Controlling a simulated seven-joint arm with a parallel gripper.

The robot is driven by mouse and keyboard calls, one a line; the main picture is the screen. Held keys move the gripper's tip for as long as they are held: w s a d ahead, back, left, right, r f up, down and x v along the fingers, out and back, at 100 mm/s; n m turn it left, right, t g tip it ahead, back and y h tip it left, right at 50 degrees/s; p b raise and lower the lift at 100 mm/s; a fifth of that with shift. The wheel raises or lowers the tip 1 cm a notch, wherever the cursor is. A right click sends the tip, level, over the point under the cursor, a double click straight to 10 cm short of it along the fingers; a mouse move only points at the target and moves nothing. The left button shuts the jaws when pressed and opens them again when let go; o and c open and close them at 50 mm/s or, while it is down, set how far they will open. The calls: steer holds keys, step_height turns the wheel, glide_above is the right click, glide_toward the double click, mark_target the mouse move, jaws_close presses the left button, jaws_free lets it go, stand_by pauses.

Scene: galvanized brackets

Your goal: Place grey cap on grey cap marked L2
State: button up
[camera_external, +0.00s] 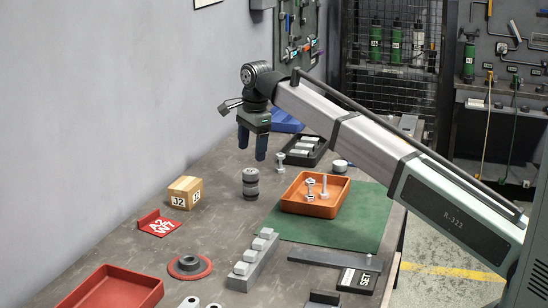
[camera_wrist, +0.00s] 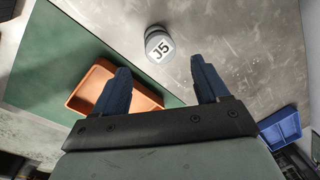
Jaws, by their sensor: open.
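A stack of dark grey caps (camera_external: 250,184) stands upright on the table, left of the orange tray. In the wrist view a round grey piece marked J5 (camera_wrist: 158,45) stands on the table beyond my fingertips; it appears to be the top of this stack. A short grey cylinder with a pale top (camera_external: 340,166) stands behind the orange tray; whether it is a cap I cannot tell. No L2 mark is readable in either view. My gripper (camera_external: 252,155) is open and empty, pointing down above the table behind the stack; its two blue fingers also show in the wrist view (camera_wrist: 160,80).
An orange tray (camera_external: 293,207) with bolts sits on a green mat (camera_external: 345,235). A blue bin (camera_external: 288,128) is behind.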

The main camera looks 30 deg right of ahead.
steer(key=shift+s+r, duration=0.15)
steer(key=shift+r, duration=1.15)
steer(key=shift+s+r, duration=0.15)
steer(key=shift+r, duration=1.1)
steer(key=shift+d, duration=0.1)
